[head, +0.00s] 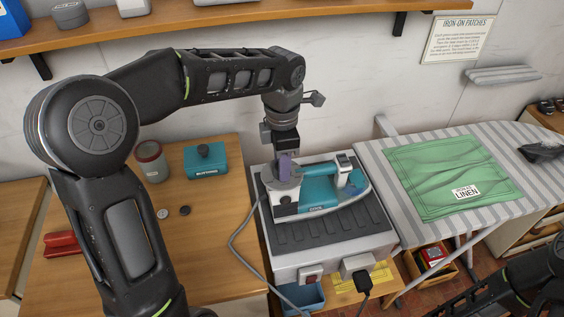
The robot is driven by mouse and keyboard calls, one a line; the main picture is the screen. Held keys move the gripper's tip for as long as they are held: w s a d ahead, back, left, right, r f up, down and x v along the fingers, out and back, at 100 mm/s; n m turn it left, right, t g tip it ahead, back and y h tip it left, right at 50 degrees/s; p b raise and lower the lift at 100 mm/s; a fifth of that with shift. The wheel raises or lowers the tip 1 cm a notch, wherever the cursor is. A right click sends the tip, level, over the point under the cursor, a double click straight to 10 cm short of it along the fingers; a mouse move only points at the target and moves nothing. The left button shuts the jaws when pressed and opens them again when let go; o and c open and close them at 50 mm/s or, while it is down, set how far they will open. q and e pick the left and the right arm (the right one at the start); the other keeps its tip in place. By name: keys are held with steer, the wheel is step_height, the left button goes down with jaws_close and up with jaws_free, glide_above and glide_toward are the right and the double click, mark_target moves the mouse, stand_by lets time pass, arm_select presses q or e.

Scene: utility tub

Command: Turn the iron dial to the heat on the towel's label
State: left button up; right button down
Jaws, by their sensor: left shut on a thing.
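The teal and white iron (318,192) rests on a grey ridged stand (340,225). My left gripper (284,178) points down at the iron's left end, shut on the dial there. The gripper hides most of the dial, and I cannot read its setting. The green towel (435,165) lies flat on the striped ironing board at the right. Its white label (466,192) reads LINEN.
A cord runs from the iron down the stand's left side. A teal BUTTONS box (205,162), a jar (151,161) and two buttons are on the wooden table. A shelf (200,28) spans above.

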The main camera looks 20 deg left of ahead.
arm_select(q)
jaws_close()
